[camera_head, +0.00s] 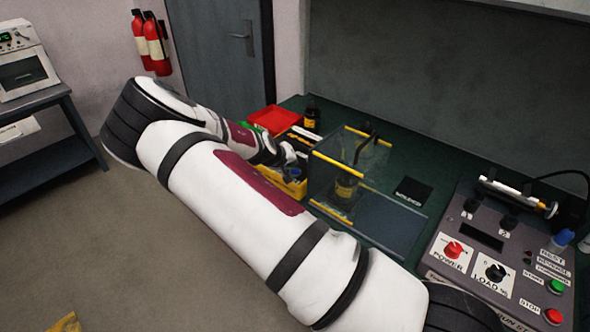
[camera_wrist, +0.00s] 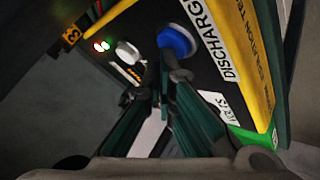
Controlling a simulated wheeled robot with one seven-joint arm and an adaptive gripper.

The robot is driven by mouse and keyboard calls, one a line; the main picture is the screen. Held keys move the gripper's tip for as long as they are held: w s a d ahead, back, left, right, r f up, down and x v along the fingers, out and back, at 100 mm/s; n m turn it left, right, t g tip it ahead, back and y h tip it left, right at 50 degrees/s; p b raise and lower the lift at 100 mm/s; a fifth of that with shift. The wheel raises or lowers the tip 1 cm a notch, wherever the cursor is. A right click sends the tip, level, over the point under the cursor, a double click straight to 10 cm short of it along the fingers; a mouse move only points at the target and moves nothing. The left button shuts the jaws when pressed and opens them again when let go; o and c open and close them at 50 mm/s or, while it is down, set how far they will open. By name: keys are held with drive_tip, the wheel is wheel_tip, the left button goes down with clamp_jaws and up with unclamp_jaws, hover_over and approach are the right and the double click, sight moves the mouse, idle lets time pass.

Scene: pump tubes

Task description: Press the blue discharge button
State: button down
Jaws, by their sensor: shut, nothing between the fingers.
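The blue discharge button (camera_wrist: 176,41) is a round cap on the dark panel of a yellow-edged tester, beside a white DISCHARGE label (camera_wrist: 216,46). My gripper (camera_wrist: 166,74) is shut and empty, with its dark fingertips just below the button in the wrist view. I cannot tell whether they touch it. In the head view my gripper (camera_head: 287,155) is over the yellow tester (camera_head: 292,191) on the green bench.
In the head view, a clear yellow-edged case (camera_head: 345,158) stands right of the tester, a red tray (camera_head: 270,119) behind, and a grey console (camera_head: 478,255) far right.

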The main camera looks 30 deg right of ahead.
drive_tip(key=shift+f, duration=0.25)
idle(0.5)
drive_tip(key=shift+r, duration=1.05)
drive_tip(key=shift+r+p, duration=0.75)
drive_tip(key=shift+r, duration=1.75)
drive_tip(key=shift+s, duration=0.1)
